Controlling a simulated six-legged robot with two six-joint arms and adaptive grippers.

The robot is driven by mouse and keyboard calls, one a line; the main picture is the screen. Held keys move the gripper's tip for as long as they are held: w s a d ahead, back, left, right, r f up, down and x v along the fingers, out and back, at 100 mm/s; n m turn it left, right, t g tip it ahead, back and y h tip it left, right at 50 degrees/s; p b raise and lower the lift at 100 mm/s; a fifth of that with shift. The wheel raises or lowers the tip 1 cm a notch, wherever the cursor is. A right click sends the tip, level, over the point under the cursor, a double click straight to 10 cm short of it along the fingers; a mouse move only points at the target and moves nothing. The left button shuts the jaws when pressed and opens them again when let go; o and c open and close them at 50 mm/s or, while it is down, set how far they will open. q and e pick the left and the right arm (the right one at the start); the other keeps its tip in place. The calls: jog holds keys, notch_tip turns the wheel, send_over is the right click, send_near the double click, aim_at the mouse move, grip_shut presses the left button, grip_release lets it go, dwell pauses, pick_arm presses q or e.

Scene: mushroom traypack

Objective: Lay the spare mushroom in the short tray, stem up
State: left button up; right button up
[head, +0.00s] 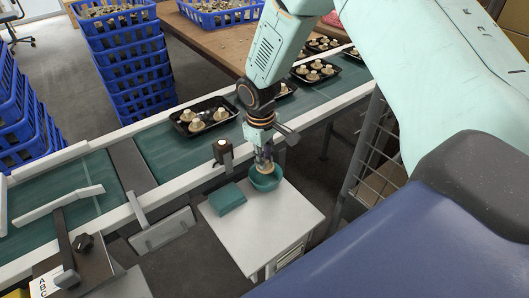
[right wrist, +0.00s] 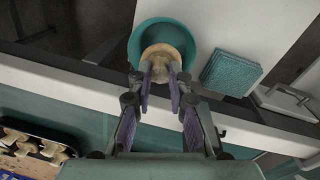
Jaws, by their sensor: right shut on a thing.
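The spare mushroom (head: 265,168) is at the teal bowl (head: 268,183) on a small white cabinet. In the right wrist view the mushroom (right wrist: 158,52) shows its pale round cap and stem, over the bowl (right wrist: 138,40). My right gripper (head: 264,158) points down, its fingertips (right wrist: 161,76) closed on the stem. Whether the cap still touches the bowl I cannot tell. A black tray (head: 181,127) with a few stem-up mushrooms lies on the green conveyor, left of and beyond the gripper; whether it is the short one is unclear. My left gripper is not in view.
A teal sponge-like block (head: 228,197) lies beside the bowl on the white cabinet (head: 280,232). A dark post (head: 222,152) stands by the conveyor's near rail. More filled trays (head: 315,72) are farther right on the belt (head: 170,150). Blue crates (head: 125,60) stand behind.

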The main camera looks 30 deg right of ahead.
jog(key=shift+f+b, duration=0.8)
jog(key=shift+f, duration=1.2)
jog(key=shift+f, duration=0.45)
jog(key=o, duration=0.9)
jog(key=r, duration=0.8)
jog(key=a+r, duration=0.1)
jog(key=r, duration=0.3)
jog(key=shift+s+a, duration=0.1)
jog(key=shift+s, duration=0.1)
